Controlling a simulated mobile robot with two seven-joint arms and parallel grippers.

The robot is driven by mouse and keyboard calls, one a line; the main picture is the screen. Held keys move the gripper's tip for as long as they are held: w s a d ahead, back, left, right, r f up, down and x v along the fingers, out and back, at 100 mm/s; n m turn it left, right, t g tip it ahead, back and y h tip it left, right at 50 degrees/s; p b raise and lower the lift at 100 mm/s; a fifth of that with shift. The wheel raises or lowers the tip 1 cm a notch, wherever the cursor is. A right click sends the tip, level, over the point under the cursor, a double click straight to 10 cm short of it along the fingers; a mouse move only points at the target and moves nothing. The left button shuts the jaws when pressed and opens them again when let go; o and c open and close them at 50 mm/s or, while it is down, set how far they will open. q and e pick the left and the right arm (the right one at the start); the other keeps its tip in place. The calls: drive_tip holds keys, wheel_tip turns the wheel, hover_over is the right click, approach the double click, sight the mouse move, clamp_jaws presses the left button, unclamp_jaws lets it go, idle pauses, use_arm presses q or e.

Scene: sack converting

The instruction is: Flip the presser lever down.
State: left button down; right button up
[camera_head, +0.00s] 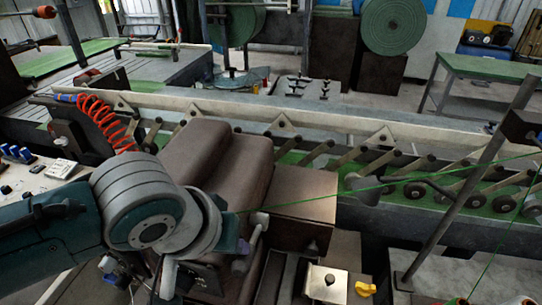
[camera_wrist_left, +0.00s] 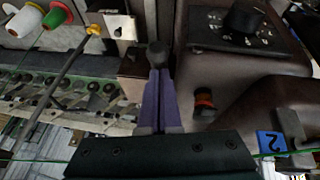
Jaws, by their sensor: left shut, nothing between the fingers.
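My left gripper (camera_head: 243,247) reaches in from the left, low beside the brown sewing machine head (camera_head: 235,150). In the left wrist view its two purple fingers (camera_wrist_left: 158,73) are together with nothing between them. A dark round-ended lever (camera_wrist_left: 158,50), likely the presser lever, shows right at the fingertips; I cannot tell whether they touch. In the head view a pale-knobbed lever (camera_head: 260,219) stands by the fingertips, partly hidden behind the gripper. My right gripper is not in view.
A green thread (camera_head: 410,180) crosses the right side near a slanted post (camera_head: 465,180). A metal plate (camera_head: 328,282) and yellow knob (camera_head: 365,289) sit at the front. The wrist view shows a black dial (camera_wrist_left: 243,17) and a red button (camera_wrist_left: 204,99) on the brown housing.

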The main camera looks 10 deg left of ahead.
use_arm(q)
drive_tip(key=shift+s+f, duration=0.25)
drive_tip(key=shift+f, duration=0.3)
drive_tip(key=shift+s+f, duration=0.25)
drive_tip(key=shift+f, duration=0.25)
drive_tip(key=p+v, duration=0.4)
drive_tip(key=v, duration=0.9)
drive_tip(key=shift+s+a+f, duration=0.15)
drive_tip(key=shift+s+a, duration=0.05)
drive_tip(key=shift+s, duration=0.15)
